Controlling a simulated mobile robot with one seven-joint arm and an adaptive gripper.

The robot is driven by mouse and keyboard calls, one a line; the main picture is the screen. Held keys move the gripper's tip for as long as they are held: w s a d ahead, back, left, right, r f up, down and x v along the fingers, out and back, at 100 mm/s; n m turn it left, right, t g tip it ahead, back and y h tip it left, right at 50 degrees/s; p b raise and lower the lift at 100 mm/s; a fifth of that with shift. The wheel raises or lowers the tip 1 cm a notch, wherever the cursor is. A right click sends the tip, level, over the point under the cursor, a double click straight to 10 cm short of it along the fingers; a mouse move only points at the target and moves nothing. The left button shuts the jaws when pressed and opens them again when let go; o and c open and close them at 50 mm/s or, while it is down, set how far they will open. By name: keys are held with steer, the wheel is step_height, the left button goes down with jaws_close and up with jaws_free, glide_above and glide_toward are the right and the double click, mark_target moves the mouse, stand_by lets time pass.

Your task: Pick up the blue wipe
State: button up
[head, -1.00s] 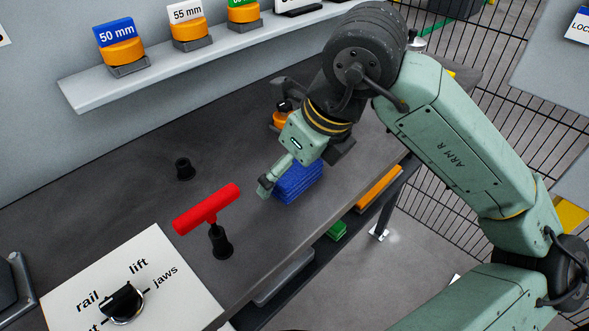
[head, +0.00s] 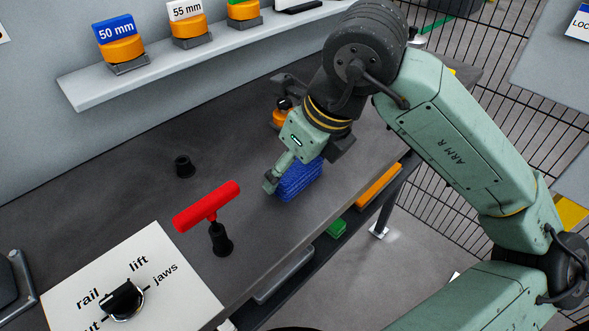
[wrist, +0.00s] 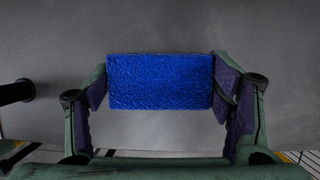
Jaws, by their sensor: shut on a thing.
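The blue wipe (head: 300,180) is a folded, ridged blue block at the bench top below my gripper in the head view. In the wrist view the blue wipe (wrist: 160,82) fills the space between the two finger pads. My gripper (wrist: 160,92) is shut on it, with a pad at each end. In the head view my gripper (head: 283,182) hides part of the wipe, and I cannot tell there whether the wipe is clear of the bench.
The dark bench (head: 120,210) holds a red T-handle (head: 207,207) and a small black socket (head: 183,167) to the left. An orange item (head: 283,117) stands behind my gripper. A shelf (head: 90,92) carries labelled orange pieces. A control panel (head: 150,285) is at front left.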

mark_target(294, 165)
steer(key=shift+r, duration=0.15)
steer(key=shift+r+b, duration=0.3)
steer(key=shift+r, duration=0.2)
step_height(294, 165, up, 2)
steer(key=shift+r+b, duration=0.1)
steer(key=shift+b, duration=0.3)
steer(key=s+a+r+b, duration=0.1)
steer(key=s+a+b, duration=0.1)
steer(key=s, duration=1.4)
steer(key=shift+a+r+b, duration=0.15)
steer(key=shift+r+b, duration=0.1)
steer(key=shift+b, duration=0.45)
steer(key=o, duration=0.6)
steer(key=shift+c, duration=0.2)
steer(key=shift+w, duration=0.1)
steer(key=c, duration=0.4)
steer(key=shift+c, duration=0.2)
